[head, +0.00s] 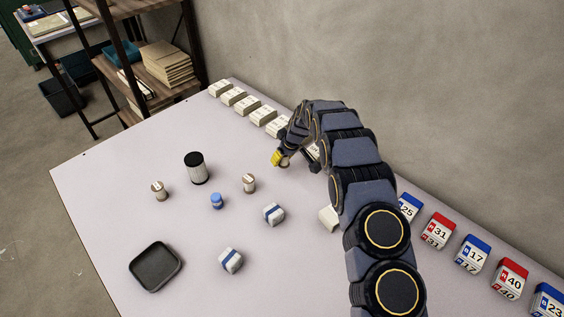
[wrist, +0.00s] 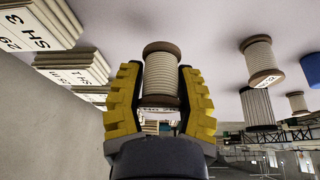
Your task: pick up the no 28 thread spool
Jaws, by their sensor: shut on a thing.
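A thread spool (wrist: 162,75) with cream thread and brown ends stands between the yellow fingers of my gripper (wrist: 158,105) in the wrist view. The fingers are shut on its sides. A label shows at its near end, but its number is not clear to read. In the head view my gripper (head: 281,159) is low over the far part of the table, and its own arm hides most of the spool. I cannot tell whether the spool touches the table. Two similar spools (head: 160,190) (head: 249,183) stand apart on the table.
A black-topped cylinder (head: 196,168), a small blue item (head: 217,200) and blue-banded boxes (head: 273,214) (head: 231,260) stand on the table. A dark tray (head: 139,283) lies near the front. White labelled boxes (head: 240,105) line the wall side; numbered blocks (head: 473,254) stand right.

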